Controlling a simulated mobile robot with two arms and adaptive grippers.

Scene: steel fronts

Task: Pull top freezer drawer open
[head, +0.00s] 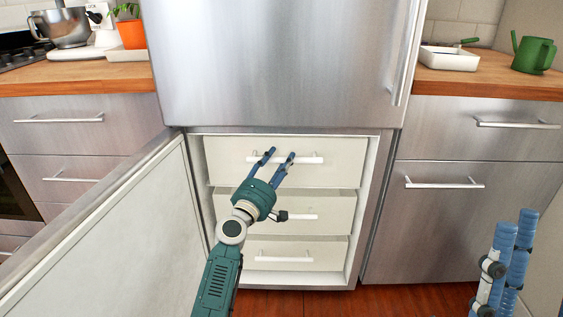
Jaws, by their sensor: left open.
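The top freezer drawer (345,150) is a pale front with a white bar handle (312,160), inside the open lower compartment of the steel fridge. It looks shut. My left gripper (280,154) is in front of it, fingers pointing up and away. The fingers are open, one towards the handle's left end and one near its middle. They overlap the handle in the picture; I cannot tell whether they touch it. My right gripper (517,220) shows only in part, at the lower right, well away from the drawer.
The freezer door (110,240) stands open to the left. The middle drawer (335,210) and bottom drawer (335,252) lie below, partly behind my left arm. Steel cabinets with bar handles flank the fridge. A green watering can (533,55) stands on the right counter.

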